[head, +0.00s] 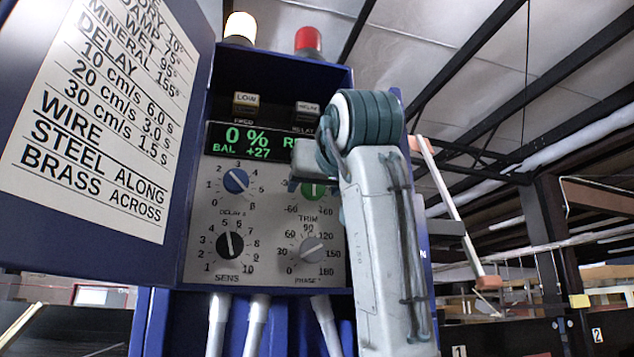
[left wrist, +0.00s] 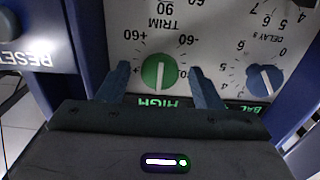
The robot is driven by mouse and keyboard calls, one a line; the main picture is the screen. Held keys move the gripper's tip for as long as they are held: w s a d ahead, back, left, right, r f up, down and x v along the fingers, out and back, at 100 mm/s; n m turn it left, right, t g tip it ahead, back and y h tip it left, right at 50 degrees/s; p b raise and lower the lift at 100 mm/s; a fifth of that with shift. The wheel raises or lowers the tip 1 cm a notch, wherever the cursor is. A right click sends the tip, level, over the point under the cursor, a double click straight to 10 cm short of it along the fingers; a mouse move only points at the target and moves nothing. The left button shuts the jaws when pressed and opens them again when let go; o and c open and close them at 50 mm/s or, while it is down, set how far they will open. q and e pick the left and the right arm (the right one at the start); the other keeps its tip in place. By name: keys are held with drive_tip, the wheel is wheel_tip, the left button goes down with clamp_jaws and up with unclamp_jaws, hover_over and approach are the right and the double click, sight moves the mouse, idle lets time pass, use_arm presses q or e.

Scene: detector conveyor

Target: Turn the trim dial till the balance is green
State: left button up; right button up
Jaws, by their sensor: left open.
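The green trim dial (head: 313,191) is on the grey panel (head: 262,275), partly covered by my arm in the head view. The trim dial (left wrist: 159,73) shows upside down in the left wrist view, its white mark near the panel's upright. My left gripper (left wrist: 159,70) is open, with one finger on each side of the dial. Whether the fingers touch it I cannot tell. The left gripper (head: 307,174) is mostly hidden behind its own wrist in the head view. The display (head: 248,142) reads 0 % and BAL +27 in green; its right part is hidden. My right gripper is not in view.
The blue delay dial (head: 235,181), black sens dial (head: 230,245) and grey phase dial (head: 312,251) are close by. A printed blue door (head: 184,125) stands open at left. A lit white lamp (head: 240,27) and a red lamp (head: 308,40) top the cabinet.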

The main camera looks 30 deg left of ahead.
use_arm(q)
drive_tip(key=c, duration=1)
drive_tip(key=shift+n, duration=0.3)
drive_tip(key=n+p, duration=0.2)
drive_tip(key=n, duration=0.2)
drive_tip(key=shift+w+r, duration=0.1)
drive_tip(key=n+p, duration=0.3)
drive_tip(key=n, duration=0.3)
drive_tip(key=shift+n, duration=0.9)
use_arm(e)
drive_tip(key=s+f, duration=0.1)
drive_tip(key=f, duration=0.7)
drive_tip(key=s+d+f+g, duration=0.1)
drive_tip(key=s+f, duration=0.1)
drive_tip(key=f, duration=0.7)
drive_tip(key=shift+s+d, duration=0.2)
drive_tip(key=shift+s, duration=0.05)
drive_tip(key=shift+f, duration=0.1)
